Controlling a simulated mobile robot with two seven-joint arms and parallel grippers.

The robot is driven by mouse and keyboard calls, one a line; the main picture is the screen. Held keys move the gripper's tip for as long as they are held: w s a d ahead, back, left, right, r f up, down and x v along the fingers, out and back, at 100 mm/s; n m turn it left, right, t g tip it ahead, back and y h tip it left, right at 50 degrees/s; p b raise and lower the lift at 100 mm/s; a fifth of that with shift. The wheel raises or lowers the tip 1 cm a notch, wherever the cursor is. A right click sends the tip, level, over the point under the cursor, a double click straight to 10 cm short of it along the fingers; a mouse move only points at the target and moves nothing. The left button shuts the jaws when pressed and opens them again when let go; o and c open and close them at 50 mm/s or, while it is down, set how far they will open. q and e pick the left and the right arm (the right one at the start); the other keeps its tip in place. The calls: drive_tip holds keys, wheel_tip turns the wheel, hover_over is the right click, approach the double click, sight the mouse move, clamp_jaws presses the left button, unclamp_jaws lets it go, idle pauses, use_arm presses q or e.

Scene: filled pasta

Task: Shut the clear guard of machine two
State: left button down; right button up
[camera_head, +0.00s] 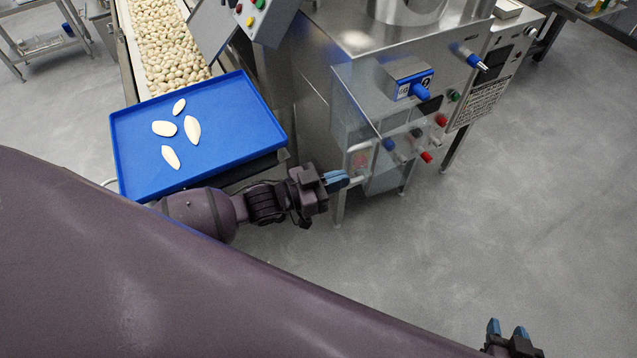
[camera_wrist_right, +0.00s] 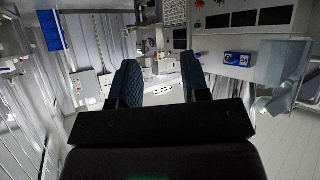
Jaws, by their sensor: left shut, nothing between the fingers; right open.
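The machine (camera_head: 310,62) is a steel housing at the upper middle of the head view. Its clear guard (camera_head: 368,110) is a see-through panel on the front, with coloured knobs showing through and beside it. I cannot tell how far it stands open. My left gripper (camera_head: 345,180) is shut and empty, its blue fingertips at the guard's lower left corner; I cannot tell whether they touch it. My right gripper (camera_head: 507,330) is open and empty at the bottom right, well away from the machine. Its fingers also show in the right wrist view (camera_wrist_right: 160,85).
A blue tray (camera_head: 240,160) with several pale pasta pieces lies left of the machine, close to my left arm. A conveyor (camera_head: 128,45) full of pasta runs behind it. A control box with buttons (camera_head: 252,20) stands above. The grey floor (camera_head: 530,200) at right is clear.

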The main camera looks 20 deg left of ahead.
sight(374, 169)
use_arm(q)
drive_tip(key=shift+x, duration=2.95)
drive_tip(key=shift+d, duration=0.1)
